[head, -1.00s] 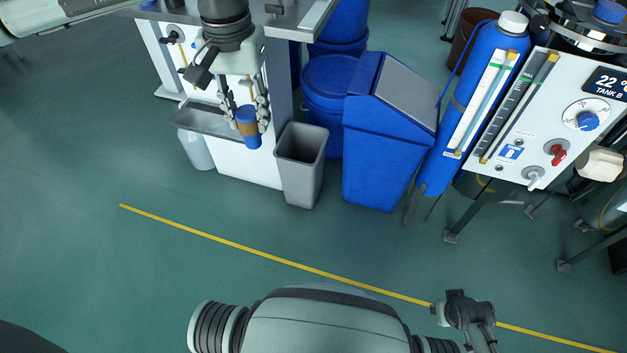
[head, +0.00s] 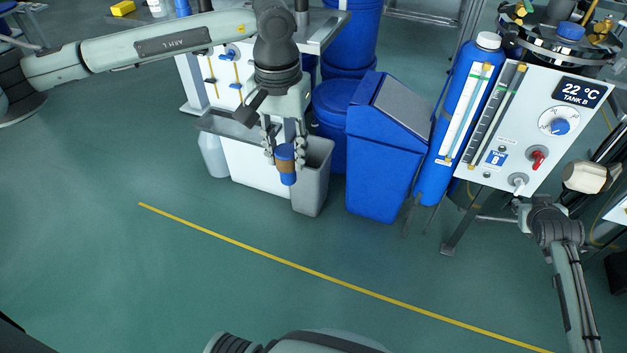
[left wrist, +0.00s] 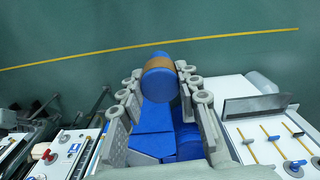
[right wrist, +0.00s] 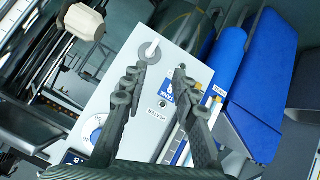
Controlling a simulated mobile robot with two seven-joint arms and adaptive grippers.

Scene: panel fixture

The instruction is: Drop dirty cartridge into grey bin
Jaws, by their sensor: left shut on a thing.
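My left gripper (head: 286,158) is shut on the cartridge (head: 287,177), a blue cylinder with a brown band. It holds the cartridge upright in the head view, in front of the left part of the grey bin (head: 314,190), whose opening is partly hidden by the gripper. I cannot tell whether the cartridge is directly over the opening. The cartridge also shows between the fingers in the left wrist view (left wrist: 160,84). My right gripper (right wrist: 158,76) is open and empty, facing the white tank panel (right wrist: 170,50).
A blue bin with a sloped lid (head: 385,165) stands right of the grey bin. A white cabinet (head: 258,168) with a metal ledge is on its left. A blue cylinder (head: 460,120) and the tank panel (head: 548,130) stand right. The floor in front is clear, with a yellow line.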

